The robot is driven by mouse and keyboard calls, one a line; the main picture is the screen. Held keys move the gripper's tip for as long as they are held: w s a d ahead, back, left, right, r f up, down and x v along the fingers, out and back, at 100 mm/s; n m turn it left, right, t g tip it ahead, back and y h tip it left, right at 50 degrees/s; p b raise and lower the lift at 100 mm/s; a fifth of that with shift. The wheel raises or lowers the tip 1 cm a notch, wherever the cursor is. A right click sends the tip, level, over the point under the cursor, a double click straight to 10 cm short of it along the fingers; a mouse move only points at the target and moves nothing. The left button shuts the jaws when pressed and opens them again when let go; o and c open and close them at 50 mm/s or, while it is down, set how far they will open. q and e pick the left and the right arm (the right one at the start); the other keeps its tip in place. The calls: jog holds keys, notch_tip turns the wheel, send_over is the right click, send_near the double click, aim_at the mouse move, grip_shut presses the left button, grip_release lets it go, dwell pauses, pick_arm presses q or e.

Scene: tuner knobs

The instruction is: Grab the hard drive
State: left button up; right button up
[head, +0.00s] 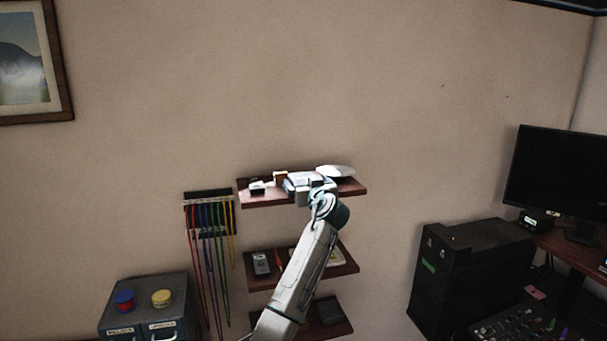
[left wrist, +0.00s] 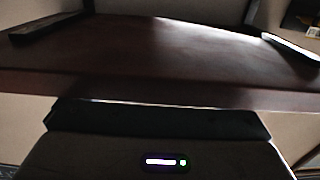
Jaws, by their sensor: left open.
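My left arm reaches up from the bottom of the head view. Its gripper (head: 308,182) is open at the top shelf (head: 262,200), in front of part of it. I cannot tell which thing is the hard drive. Candidates in the head view are a small dark and white item (head: 257,188) left of the gripper, a grey device (head: 261,263) on the middle shelf and a dark box (head: 329,311) on the lowest shelf. In the left wrist view, a dark block with a lit white-green strip (left wrist: 165,162) fills the bottom; I cannot tell what it is. My right gripper is out of view.
A white rounded object (head: 336,171) lies right of the gripper. The left wrist view shows a dark red board (left wrist: 150,55) with a dark item (left wrist: 45,27) at its left. Coloured cables (head: 208,260) hang left of the shelves; a black cabinet (head: 470,275) stands right.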

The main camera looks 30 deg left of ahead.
pick_arm(q)
jog(key=shift+w+a, duration=0.15)
jog(key=shift+w, duration=0.05)
jog(key=shift+c, duration=0.9)
jog(key=c, duration=1)
